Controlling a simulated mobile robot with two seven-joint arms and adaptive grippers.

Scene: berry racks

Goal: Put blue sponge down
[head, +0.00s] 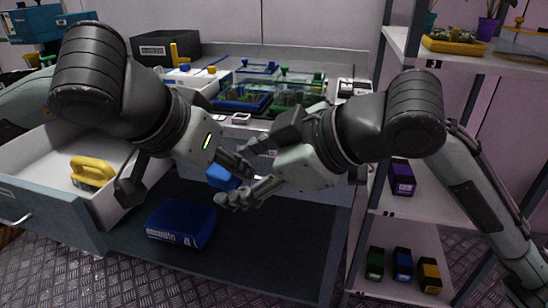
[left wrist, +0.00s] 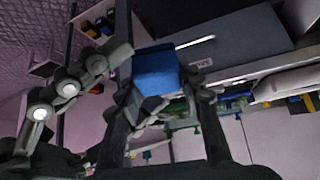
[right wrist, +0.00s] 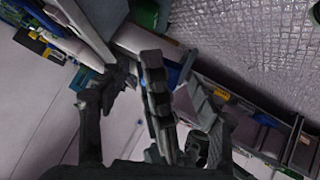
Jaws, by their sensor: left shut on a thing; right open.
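The blue sponge (head: 222,178) shows as a small blue block near the middle of the head view, partly hidden by gripper fingers. In the left wrist view it is a larger blue block (left wrist: 156,74) between the fingers. My left gripper (left wrist: 158,100) is shut on it and holds it in the air. My right gripper (head: 248,170) is open, with its fingers close around the left gripper's fingertips and the sponge. I cannot tell whether the right fingers touch either. In the right wrist view a dark finger stands between the right gripper's fingers (right wrist: 150,108).
A blue lettered box (head: 182,222) lies below on a dark surface. An open white drawer (head: 38,160) at left holds a yellow handled object (head: 92,172). A cluttered counter (head: 215,118) stands behind. A shelf rack (head: 395,212) with small coloured boxes is at right.

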